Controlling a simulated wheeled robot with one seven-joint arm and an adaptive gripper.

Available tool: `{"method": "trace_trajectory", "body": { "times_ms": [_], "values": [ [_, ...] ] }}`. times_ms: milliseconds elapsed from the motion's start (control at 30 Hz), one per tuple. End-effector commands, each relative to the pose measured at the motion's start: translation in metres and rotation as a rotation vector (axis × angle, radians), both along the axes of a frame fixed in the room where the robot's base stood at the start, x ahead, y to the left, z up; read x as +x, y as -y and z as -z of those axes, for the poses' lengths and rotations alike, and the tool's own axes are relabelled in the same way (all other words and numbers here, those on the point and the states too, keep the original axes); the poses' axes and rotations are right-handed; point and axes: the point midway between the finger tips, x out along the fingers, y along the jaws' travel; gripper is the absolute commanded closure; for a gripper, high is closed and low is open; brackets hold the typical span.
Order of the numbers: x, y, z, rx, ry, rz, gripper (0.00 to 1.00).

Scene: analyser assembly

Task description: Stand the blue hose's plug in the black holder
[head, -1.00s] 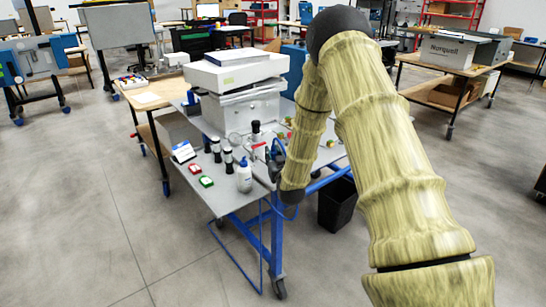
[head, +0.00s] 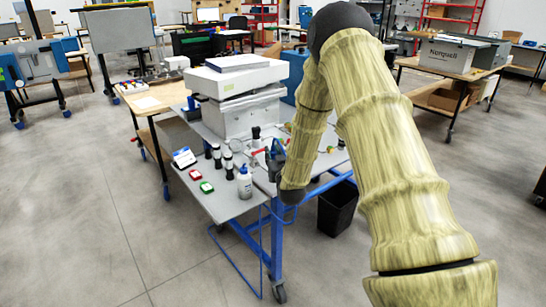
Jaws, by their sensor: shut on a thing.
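My gripper (head: 278,153) is a small dark shape at the grey table's right part, beside the lower end of my arm. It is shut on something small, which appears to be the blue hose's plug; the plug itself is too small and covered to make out. A thin blue hose (head: 232,262) hangs in a loop below the table's front edge. Its upper run is partly lost against the blue table frame. I cannot pick out the black holder with certainty; several small black-topped pieces (head: 228,160) stand upright on the table left of my gripper.
A white and grey analyser (head: 236,78) stands at the back of the grey table (head: 225,207). A white bottle (head: 245,183), a red block (head: 195,174) and a green block (head: 206,187) are near the front. A black bin (head: 337,208) stands on the floor at right.

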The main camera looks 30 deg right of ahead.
Motion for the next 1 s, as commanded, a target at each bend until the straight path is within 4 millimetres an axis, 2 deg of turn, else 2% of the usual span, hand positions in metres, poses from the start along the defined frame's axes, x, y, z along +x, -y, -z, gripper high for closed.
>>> {"method": "trace_trajectory", "body": {
  "times_ms": [533,1000],
  "values": [
    [-0.001,0.005,-0.006,0.0,0.001,0.0,1.0],
    [-0.006,0.041,-0.024,0.0,0.001,0.002,1.0]
  ]
}}
